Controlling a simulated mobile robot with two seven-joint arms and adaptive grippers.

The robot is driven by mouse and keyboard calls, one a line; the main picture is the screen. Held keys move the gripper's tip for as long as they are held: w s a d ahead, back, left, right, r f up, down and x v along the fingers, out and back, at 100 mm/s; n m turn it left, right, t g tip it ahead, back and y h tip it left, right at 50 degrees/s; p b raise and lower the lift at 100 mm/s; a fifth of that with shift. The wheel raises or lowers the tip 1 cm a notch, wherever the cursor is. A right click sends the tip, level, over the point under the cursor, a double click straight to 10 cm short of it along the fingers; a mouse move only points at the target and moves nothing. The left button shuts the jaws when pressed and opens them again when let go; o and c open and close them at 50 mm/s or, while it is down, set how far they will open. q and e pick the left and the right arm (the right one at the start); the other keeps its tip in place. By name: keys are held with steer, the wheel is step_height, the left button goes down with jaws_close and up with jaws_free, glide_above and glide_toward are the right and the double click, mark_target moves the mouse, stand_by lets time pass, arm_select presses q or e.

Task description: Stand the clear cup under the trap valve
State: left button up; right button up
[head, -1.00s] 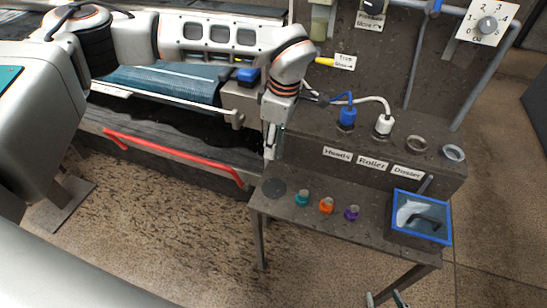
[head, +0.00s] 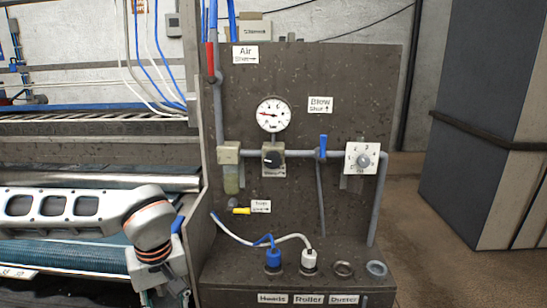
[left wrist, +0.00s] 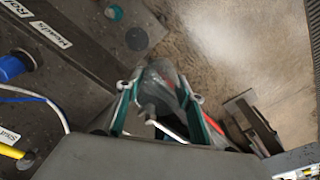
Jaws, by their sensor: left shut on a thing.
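The trap valve shows in the head view as a yellow lever (head: 240,211) beside a small label, low on the dark panel and below a cloudy bowl (head: 231,180). The yellow lever also shows at the lower left edge of the left wrist view (left wrist: 12,152). My left gripper (left wrist: 155,108) is shut on a greyish see-through thing, probably the clear cup (left wrist: 160,76); its outline is hard to make out. In the head view the gripper is at the bottom edge, left of the panel and lower than the valve, and the cup cannot be made out there. My right gripper is out of view.
Blue (head: 273,258) and white (head: 309,258) plugs with hoses stand on the ledge, beside two rings. A gauge (head: 273,114) and a dial (head: 363,159) are on the panel. A round dark disc (left wrist: 137,38) lies on the shelf below. The roller machine is at left.

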arm_select(q)
steer(key=shift+s+a+r+m+h+p, duration=0.1)
steer(key=shift+s+a+r+m+p, duration=0.2)
steer(key=shift+s+m, duration=0.65)
steer(key=shift+s+a+r+m+h, duration=0.15)
steer(key=shift+s+a+m, duration=0.35)
steer(key=shift+m, duration=0.7)
steer(key=shift+s+a+r+m+h+p, duration=0.1)
steer(key=shift+s+a+r+m+p, duration=0.1)
steer(key=shift+s+m, duration=0.8)
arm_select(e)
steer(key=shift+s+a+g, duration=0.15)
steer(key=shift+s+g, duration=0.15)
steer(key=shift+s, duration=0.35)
arm_select(q)
steer(key=shift+w, duration=0.15)
